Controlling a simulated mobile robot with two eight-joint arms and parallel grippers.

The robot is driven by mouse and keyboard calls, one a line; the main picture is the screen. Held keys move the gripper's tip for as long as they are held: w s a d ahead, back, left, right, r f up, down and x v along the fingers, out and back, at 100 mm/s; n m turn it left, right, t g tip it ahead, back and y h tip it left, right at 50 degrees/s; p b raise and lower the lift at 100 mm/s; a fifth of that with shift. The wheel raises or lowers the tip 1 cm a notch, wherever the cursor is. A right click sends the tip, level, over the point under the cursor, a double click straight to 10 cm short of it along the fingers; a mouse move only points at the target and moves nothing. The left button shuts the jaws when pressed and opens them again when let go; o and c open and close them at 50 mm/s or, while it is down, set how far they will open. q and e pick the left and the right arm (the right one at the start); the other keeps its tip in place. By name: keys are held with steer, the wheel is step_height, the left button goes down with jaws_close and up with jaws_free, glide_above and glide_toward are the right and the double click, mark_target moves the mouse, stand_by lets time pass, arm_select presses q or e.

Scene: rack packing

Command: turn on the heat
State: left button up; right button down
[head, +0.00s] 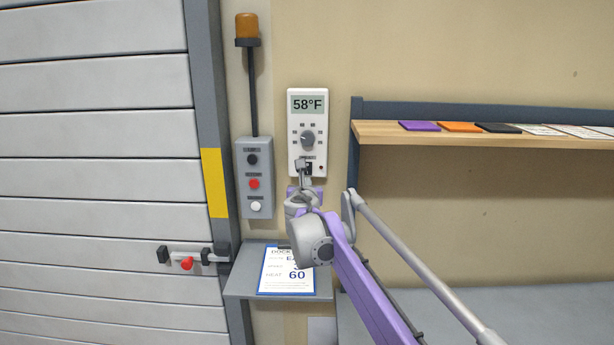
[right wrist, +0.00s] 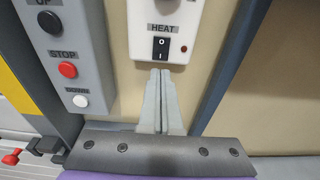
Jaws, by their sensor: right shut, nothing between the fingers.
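The white thermostat (head: 308,110) hangs on the wall and its display reads 58°F. Its round dial (head: 308,139) sits below the display. In the right wrist view, a black rocker switch (right wrist: 161,49) marked O and I sits under the label HEAT, with a small dark red lamp (right wrist: 183,49) to its right. My right gripper (right wrist: 160,72) is shut and empty, its tips just below the switch; I cannot tell whether they touch the thermostat. In the head view the gripper (head: 304,165) partly covers the switch. My left gripper is out of view.
A grey door control box (head: 254,178) with black, red and white buttons is close left of the thermostat. A notice (head: 287,270) showing 60 lies on a small grey shelf (head: 240,283) below. A wooden shelf (head: 440,134) stands to the right.

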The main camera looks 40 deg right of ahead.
mark_target(307, 175)
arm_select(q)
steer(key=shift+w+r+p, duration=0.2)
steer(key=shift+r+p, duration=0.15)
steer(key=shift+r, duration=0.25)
arm_select(e)
steer(key=shift+x, duration=3.05)
steer(key=shift+w+d, duration=0.1)
steer(key=shift+d, duration=0.05)
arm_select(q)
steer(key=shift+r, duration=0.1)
arm_select(e)
steer(key=shift+f, duration=0.1)
